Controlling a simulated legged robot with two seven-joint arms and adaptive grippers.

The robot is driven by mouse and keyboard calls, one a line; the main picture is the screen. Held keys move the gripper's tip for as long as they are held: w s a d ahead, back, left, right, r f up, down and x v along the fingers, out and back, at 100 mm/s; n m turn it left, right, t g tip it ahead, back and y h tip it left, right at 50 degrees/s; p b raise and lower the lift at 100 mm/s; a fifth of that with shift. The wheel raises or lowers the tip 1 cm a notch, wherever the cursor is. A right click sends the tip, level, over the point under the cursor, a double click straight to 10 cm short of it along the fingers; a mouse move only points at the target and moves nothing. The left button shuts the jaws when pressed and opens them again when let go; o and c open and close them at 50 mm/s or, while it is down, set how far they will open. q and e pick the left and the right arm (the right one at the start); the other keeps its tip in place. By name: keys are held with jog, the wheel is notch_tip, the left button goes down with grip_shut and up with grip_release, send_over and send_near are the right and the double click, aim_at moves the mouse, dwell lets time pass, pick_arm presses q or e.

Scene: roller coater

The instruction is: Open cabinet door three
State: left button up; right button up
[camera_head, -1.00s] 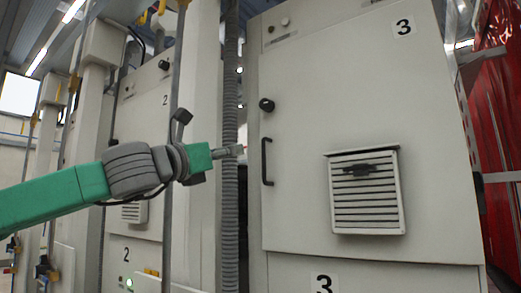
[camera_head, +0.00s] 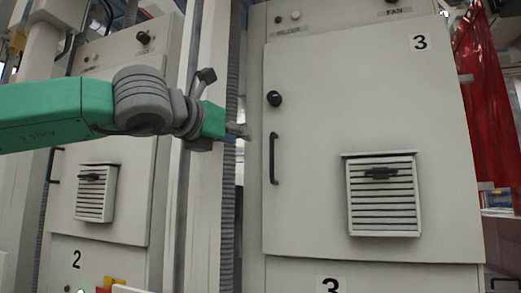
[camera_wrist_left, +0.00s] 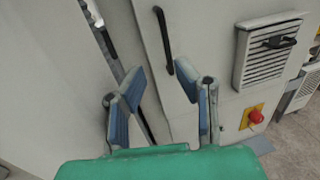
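Cabinet door three (camera_head: 330,130) is a pale grey panel marked "3", and it looks shut. Its black vertical bar handle (camera_head: 273,158) is near the door's left edge, below a round black knob (camera_head: 274,98). My left gripper (camera_head: 240,131) is left of the handle, near the height of its top end, and apart from it. In the left wrist view, the two blue-padded fingers (camera_wrist_left: 160,80) are spread with nothing between them. The handle (camera_wrist_left: 164,38) shows there beyond the fingertips. My right gripper is in neither view.
A louvred vent (camera_head: 382,195) sticks out from door three. A ribbed grey conduit (camera_head: 229,185) and a post (camera_head: 203,215) stand left of the cabinet. Cabinet two (camera_head: 105,220) is farther left. A red curtain (camera_head: 490,110) hangs at the right.

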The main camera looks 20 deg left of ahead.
aim_at(272, 148)
pick_arm(q)
jog(key=p+x, duration=0.3)
jog(key=x, duration=1)
jog(key=shift+f, duration=0.1)
jog(key=shift+w+d, duration=0.35)
jog(key=shift+d, duration=0.25)
jog(key=c, duration=0.7)
jog(key=shift+s, duration=0.15)
grip_shut()
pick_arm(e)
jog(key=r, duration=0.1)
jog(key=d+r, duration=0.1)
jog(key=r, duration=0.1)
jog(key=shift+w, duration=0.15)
pick_arm(q)
jog(key=shift+a, duration=0.15)
